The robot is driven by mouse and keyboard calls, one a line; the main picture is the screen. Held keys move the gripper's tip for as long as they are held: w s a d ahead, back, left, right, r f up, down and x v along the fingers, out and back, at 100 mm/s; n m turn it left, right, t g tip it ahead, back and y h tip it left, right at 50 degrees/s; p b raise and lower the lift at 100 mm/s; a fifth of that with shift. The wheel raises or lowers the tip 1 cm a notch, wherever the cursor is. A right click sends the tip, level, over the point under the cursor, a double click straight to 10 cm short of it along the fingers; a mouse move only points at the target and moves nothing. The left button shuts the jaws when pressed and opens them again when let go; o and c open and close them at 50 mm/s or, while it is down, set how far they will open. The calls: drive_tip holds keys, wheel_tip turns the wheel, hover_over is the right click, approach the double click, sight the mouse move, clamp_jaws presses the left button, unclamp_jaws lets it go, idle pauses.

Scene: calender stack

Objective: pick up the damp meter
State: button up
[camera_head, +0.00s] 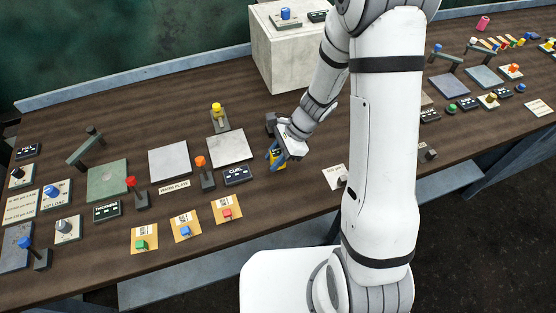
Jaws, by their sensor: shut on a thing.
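A small yellow and dark handheld device (275,157), which looks like the damp meter, is at the tip of my gripper (283,152) in the head view. My gripper is shut on it, near the middle of the bench, just right of the CURL label. The fingers hide part of the device. I cannot tell whether it touches the bench top or is a little above it.
The brown bench (110,83) carries several levers, knobs, plates and labels. An orange-topped lever (201,165) and the CURL block (238,175) stand close left of my gripper. A pale box (288,55) stands behind. Bare bench lies in front of my gripper.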

clamp_jaws()
drive_tip(key=shift+r, duration=0.1)
